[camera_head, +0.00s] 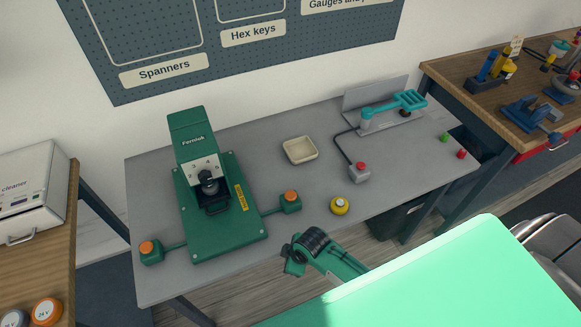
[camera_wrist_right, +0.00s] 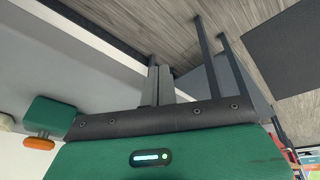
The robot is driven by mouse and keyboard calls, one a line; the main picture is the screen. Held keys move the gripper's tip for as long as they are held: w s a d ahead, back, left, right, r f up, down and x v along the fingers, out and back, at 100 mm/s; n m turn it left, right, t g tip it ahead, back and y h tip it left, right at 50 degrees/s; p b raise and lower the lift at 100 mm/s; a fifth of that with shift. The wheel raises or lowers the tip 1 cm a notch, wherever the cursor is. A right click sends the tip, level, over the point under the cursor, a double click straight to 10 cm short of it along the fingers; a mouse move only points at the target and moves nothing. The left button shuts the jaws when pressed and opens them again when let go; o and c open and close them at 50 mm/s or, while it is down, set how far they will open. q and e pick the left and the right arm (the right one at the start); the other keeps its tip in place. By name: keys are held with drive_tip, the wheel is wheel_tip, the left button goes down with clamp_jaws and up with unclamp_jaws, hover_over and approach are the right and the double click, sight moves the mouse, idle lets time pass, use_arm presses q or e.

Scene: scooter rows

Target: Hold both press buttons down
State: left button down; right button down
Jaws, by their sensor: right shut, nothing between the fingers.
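The green press (camera_head: 212,210) stands on the left part of the grey bench. Its left orange button (camera_head: 148,247) sits on a green housing at the front left. Its right orange button (camera_head: 291,196) sits on a housing at the right. An orange button also shows at the lower left of the right wrist view (camera_wrist_right: 38,143), apart from my gripper. Both buttons are untouched. My right gripper (camera_wrist_right: 158,75) is shut and empty. In the head view my right arm's end is near the bench's front edge, but its fingers cannot be made out. My left gripper is out of view.
On the grey bench (camera_head: 265,172) are a beige tray (camera_head: 299,151), a yellow round object (camera_head: 339,205), a grey box with a red button (camera_head: 360,172) and a teal fixture (camera_head: 400,103). Wooden benches stand left and right. My own green arm covers the lower right.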

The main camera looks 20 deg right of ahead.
drive_tip(key=w+a+r+n, duration=0.1)
drive_tip(key=r+n, duration=0.1)
drive_tip(key=w+a+r+n, duration=0.1)
drive_tip(key=w+n, duration=0.1)
drive_tip(key=w+a+r+n, duration=0.1)
drive_tip(key=w+r+n, duration=0.1)
drive_tip(key=shift+r+y, duration=0.35)
drive_tip(key=shift+y, duration=0.05)
drive_tip(key=w+r+n, duration=0.1)
drive_tip(key=n, duration=0.1)
drive_tip(key=w+r+n, duration=0.1)
drive_tip(key=w+n, duration=0.1)
drive_tip(key=w+r+n+g+p, duration=0.1)
drive_tip(key=n, duration=0.1)
drive_tip(key=shift+w+r+n, duration=0.2)
drive_tip(key=shift+r+n, duration=0.05)
drive_tip(key=shift+n, duration=0.05)
drive_tip(key=w+d+r+n+g+h, duration=0.1)
drive_tip(key=w+d+r+n, duration=0.25)
drive_tip(key=n, duration=0.25)
wheel_tip(320, 180, up, 6)
drive_tip(key=n+g+h, duration=0.1)
drive_tip(key=n+h, duration=0.1)
drive_tip(key=n, duration=0.5)
hover_over(291, 194)
wheel_tip(291, 194, down, 6)
drive_tip(key=b, duration=0.5)
drive_tip(key=shift+a+f, duration=0.1)
drive_tip(key=shift+f, duration=0.15)
drive_tip(key=shift+r, duration=0.1)
